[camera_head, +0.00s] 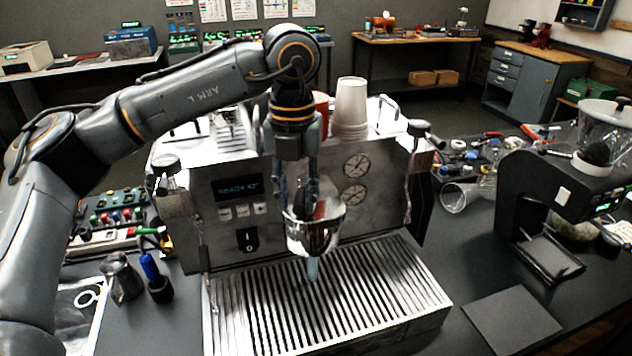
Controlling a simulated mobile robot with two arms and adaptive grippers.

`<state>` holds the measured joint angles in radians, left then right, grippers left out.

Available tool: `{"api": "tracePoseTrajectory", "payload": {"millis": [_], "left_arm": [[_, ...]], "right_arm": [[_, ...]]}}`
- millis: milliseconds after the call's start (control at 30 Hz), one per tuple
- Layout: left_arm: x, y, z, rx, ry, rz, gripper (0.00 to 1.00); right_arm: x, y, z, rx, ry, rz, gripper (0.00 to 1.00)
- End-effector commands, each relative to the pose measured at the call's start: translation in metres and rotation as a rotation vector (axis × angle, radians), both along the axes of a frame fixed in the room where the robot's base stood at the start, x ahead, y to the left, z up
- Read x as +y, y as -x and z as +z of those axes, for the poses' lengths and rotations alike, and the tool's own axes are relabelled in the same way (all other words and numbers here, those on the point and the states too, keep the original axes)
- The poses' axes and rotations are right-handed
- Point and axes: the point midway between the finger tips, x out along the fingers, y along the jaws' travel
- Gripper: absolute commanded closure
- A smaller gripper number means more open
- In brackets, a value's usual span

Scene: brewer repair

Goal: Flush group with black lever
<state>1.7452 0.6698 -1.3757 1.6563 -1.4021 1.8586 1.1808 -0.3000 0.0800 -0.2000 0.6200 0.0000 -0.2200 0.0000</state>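The espresso machine (210,225) stands mid-picture on the dark bench, with a lit display (241,188), two round gauges (356,165) and a slatted drip tray (350,295). Its chrome group head (315,232) sticks out at the front above the tray. My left gripper (308,205) points down right at the group head, in front of the machine's face. A small dark and reddish part shows by the fingers; I cannot tell if it is the black lever. The fingers overlap the group, so their opening and any contact are unclear. My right gripper is out of view.
Stacked paper cups (350,105) stand on the machine. A black grinder (550,185) stands to the right, with a glass (455,197) lying nearby. A metal jug (121,277) and a blue-handled tool (153,275) stand left of the tray. The dark mat (512,320) front right is bare.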

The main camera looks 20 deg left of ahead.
Motion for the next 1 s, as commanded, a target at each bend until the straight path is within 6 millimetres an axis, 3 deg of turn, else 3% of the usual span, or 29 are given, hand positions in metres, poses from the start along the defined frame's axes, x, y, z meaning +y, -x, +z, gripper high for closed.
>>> {"api": "tracePoseTrajectory", "payload": {"millis": [300,1000], "left_arm": [[-0.001,0.000,0.000,0.000,-0.001,0.012,0.72],[-0.037,-0.015,0.000,0.000,0.000,0.491,0.72]], "right_arm": [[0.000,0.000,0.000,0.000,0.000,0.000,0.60],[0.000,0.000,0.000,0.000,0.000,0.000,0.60]]}}
